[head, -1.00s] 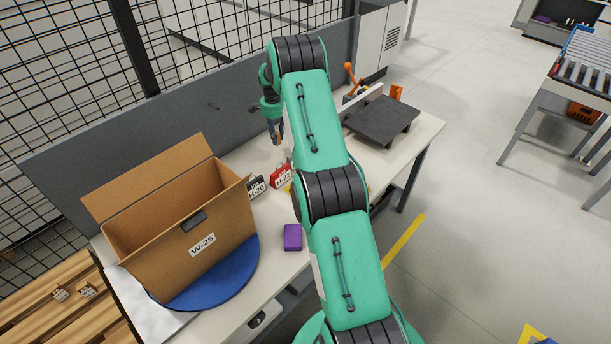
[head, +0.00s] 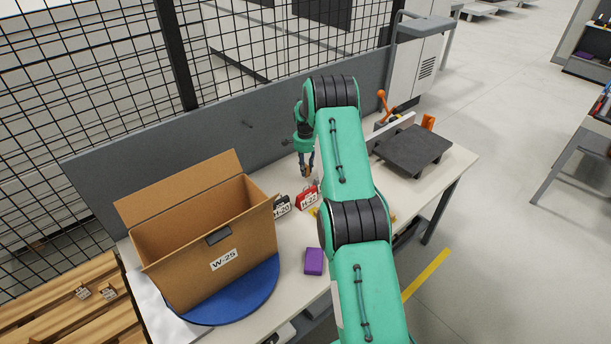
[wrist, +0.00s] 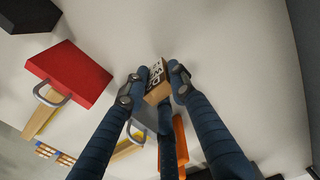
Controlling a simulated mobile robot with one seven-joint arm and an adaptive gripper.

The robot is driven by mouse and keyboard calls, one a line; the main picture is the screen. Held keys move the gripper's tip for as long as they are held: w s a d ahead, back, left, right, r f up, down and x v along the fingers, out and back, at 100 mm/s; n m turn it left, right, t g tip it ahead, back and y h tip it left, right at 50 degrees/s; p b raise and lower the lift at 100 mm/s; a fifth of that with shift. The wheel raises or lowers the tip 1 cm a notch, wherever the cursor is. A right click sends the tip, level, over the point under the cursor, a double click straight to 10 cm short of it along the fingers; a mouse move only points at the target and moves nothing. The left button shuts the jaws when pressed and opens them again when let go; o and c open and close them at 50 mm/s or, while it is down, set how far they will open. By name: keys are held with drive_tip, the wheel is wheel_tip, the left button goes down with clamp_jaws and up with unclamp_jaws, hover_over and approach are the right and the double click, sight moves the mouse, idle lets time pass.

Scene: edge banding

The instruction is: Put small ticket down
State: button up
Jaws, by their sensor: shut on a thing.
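My gripper (head: 306,170) is shut on the small ticket, a little brown block with dark print on a pale label. The ticket (wrist: 157,82) sits between the fingertips in the wrist view. In the head view the gripper points down, low over the pale worktable (head: 345,208), behind the red tagged block. I cannot tell whether the ticket touches the table.
A red block (head: 307,197) and a black block (head: 281,206) stand close in front of the gripper. An open cardboard box (head: 250,236) marked W-25 stands on a blue disc (head: 270,290). A purple block (head: 314,262) and a dark plate (head: 414,150) lie nearby.

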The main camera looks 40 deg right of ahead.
drive_tip(key=shift+f, duration=1.85)
drive_tip(key=shift+f, duration=0.15)
drive_tip(key=o, duration=0.9)
drive_tip(key=shift+r, duration=6.15)
drive_tip(key=shift+r, duration=0.1)
